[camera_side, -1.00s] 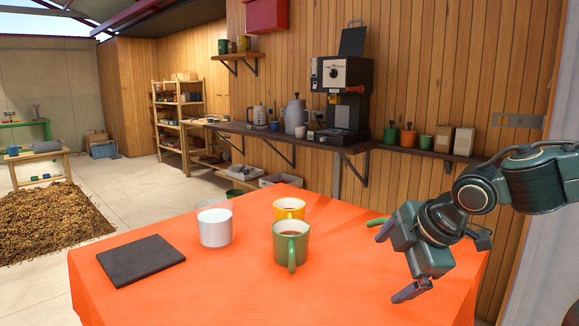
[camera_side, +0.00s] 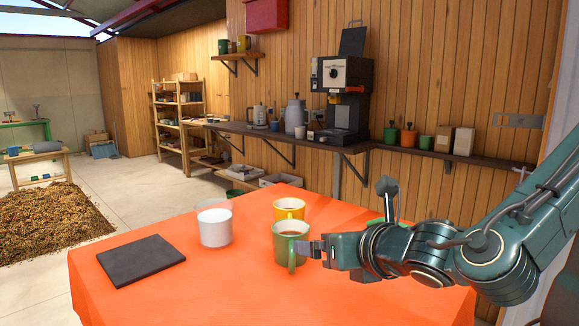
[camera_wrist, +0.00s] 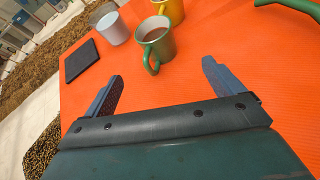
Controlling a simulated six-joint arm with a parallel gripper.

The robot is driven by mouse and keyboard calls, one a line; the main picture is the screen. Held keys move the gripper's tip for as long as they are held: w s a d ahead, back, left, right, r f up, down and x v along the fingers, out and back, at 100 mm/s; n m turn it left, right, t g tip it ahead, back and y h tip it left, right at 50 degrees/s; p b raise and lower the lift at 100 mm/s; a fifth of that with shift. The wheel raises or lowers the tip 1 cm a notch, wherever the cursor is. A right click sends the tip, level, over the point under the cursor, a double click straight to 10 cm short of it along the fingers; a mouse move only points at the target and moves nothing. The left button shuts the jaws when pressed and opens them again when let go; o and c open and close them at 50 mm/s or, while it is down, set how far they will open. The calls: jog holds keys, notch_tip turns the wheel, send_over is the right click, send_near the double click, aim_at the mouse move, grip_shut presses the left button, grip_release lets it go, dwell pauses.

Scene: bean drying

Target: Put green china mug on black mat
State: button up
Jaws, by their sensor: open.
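The green china mug (camera_side: 291,243) stands upright on the orange-covered table, with brown liquid inside and its handle towards the camera in the side view. It also shows in the wrist view (camera_wrist: 155,42), beyond the fingertips, its handle pointing back towards them. The black mat (camera_side: 141,260) lies flat and bare at the table's left; it also shows in the wrist view (camera_wrist: 81,60). My gripper (camera_wrist: 161,72) is open and empty, its two fingers spread. In the side view my gripper (camera_side: 352,222) is just right of the green mug, one finger overlapping the handle area; contact cannot be told.
A yellow mug (camera_side: 289,208) stands close behind the green mug. A green curved object (camera_wrist: 290,7) shows at the wrist view's top right. The orange cloth (camera_side: 205,285) is clear in front.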

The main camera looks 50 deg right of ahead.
jog(key=shift+a+r+n, duration=0.25)
jog(key=shift+a+n, duration=0.15)
jog(key=shift+n, duration=0.2)
jog(key=shift+w, duration=0.15)
send_over(297, 258)
jog(key=s+a, duration=0.2)
jog(key=s, duration=0.2)
jog(key=shift+d+f, duration=0.2)
jog(key=shift+f, duration=1.5)
jog(key=shift+x, duration=2.6)
jog(key=shift+s+f, duration=0.1)
jog(key=c, duration=1.4)
